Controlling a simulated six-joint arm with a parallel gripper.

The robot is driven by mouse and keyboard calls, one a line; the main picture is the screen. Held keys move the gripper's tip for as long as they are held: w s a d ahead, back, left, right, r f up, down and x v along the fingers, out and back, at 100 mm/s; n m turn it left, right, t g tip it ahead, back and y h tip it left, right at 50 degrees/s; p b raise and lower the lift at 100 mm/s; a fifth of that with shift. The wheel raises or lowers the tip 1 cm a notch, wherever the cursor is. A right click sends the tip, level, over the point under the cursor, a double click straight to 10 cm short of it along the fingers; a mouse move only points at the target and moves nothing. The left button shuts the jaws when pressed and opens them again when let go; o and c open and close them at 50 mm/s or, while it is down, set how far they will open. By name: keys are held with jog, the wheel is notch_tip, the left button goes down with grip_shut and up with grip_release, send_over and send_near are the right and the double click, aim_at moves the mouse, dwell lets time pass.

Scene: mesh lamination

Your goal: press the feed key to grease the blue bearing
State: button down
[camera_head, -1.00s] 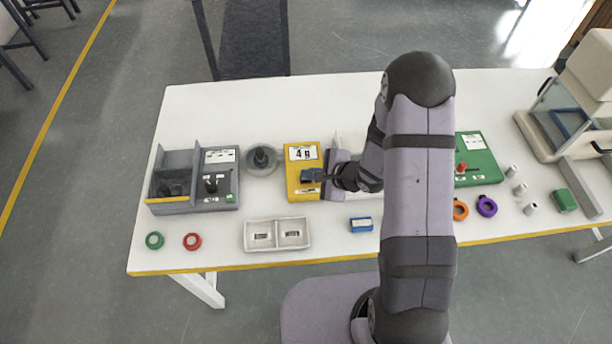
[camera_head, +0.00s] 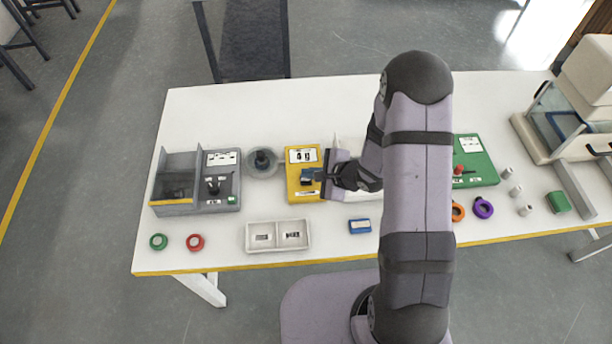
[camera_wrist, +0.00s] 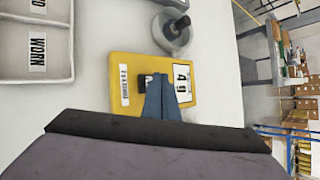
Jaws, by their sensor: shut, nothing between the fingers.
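A yellow box (camera_head: 302,194) with a white panel marked "4 g" stands on the table left of my gripper; it also shows in the wrist view (camera_wrist: 122,62). A dark block (camera_wrist: 145,81), perhaps the feed key, sits on its top. My gripper (camera_wrist: 163,98) is shut and empty, its bluish fingers over the box beside this block. I cannot tell whether they touch it. A round grey cup (camera_head: 262,160) with a dark post stands left of the box. I cannot make out a blue bearing; my arm hides part of the table.
A grey two-bay unit (camera_head: 190,209) stands at left. A white tray (camera_head: 277,249), a blue block (camera_head: 359,226), and green (camera_head: 158,242) and red (camera_head: 195,242) rings lie in front. A green box (camera_head: 482,172), orange ring (camera_head: 457,211) and purple ring (camera_head: 483,208) are at right.

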aim_at(312, 183)
jog(key=shift+r, duration=0.1)
dwell(0.3)
notch_tip(312, 183, up, 5)
jog(key=p, duration=0.6)
dwell(0.8)
jog(key=s+d+r+n+g+h+b, duration=0.1)
jog(key=s+d+r+n+h, duration=0.15)
jog(key=d+n, duration=0.25)
jog(key=s+d+r+n+g+h+b, duration=0.1)
jog(key=s+d+r+n+h, duration=0.1)
jog(key=d+r+n+h, duration=0.3)
jog(key=s+r+n+g, duration=0.2)
jog(key=s+n, duration=0.2)
jog(key=s, duration=0.4)
jog(key=s+a+r+n+g+y, duration=0.1)
jog(key=s+r+n+g, duration=0.1)
jog(key=s, duration=0.6)
jog(key=r+n, duration=0.1)
jog(key=n, duration=0.1)
jog(key=shift+s+a+n+g+b, duration=0.2)
jog(key=shift+s+n+g+b, duration=0.1)
jog(key=shift+g+b, duration=0.1)
